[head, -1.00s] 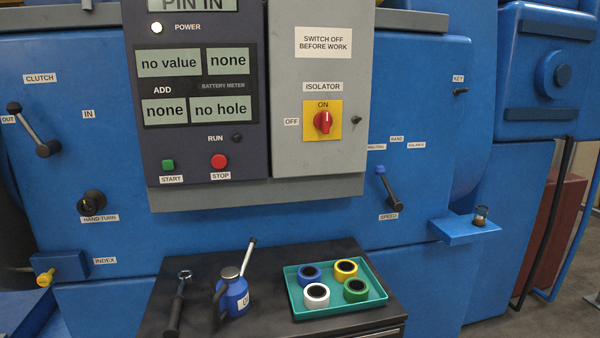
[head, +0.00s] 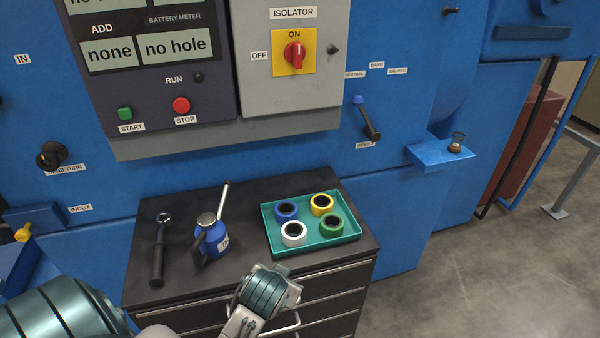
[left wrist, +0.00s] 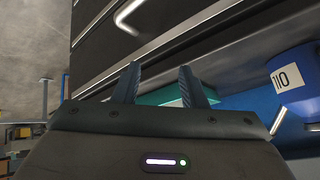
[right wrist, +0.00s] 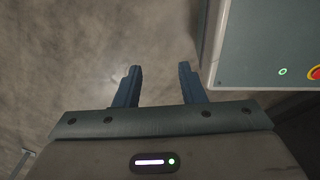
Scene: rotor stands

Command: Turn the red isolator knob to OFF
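The red isolator knob (head: 294,54) sits on a yellow plate (head: 308,69) on the grey cabinet in the head view. Its grip stands upright, in line with the ON label above; the OFF label (head: 259,56) is to its left. My left arm comes in low in the head view, its wrist in front of the drawer cabinet, well below the knob; its fingertips cannot be made out there. In the left wrist view my left gripper (left wrist: 158,70) is open and empty. My right gripper (right wrist: 160,70) is open and empty over bare floor, outside the head view.
A black drawer cabinet (head: 185,290) carries a wrench (head: 158,252), a blue oil can (head: 212,238) and a teal tray (head: 346,238) with several coloured rings. The speed lever (head: 368,120) and a small blue shelf (head: 428,156) stick out at right.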

